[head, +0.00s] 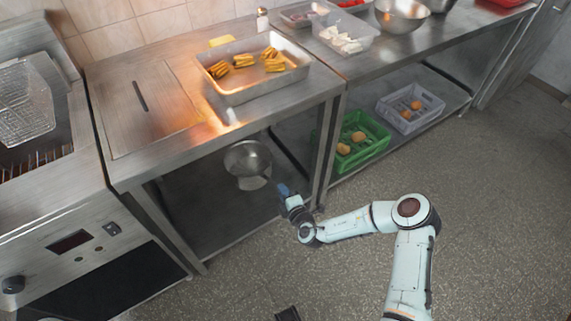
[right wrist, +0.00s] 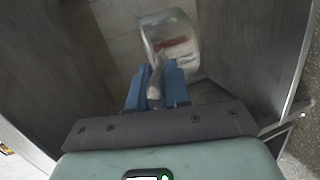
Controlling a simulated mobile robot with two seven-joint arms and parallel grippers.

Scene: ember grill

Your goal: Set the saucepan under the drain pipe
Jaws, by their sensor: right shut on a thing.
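The saucepan (head: 247,157) is a round, shiny metal pan in the open space under the left steel counter. In the right wrist view the saucepan (right wrist: 172,38) lies just beyond my fingers, with a reddish patch showing in it. My right gripper (head: 281,188) reaches in from the right at the open front. In the right wrist view its blue fingers (right wrist: 155,88) are shut on the pan's handle (right wrist: 154,80). I cannot tell whether the pan touches the surface below. The drain pipe cannot be made out.
A green crate (head: 345,160) sits further right. The floor in front is clear.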

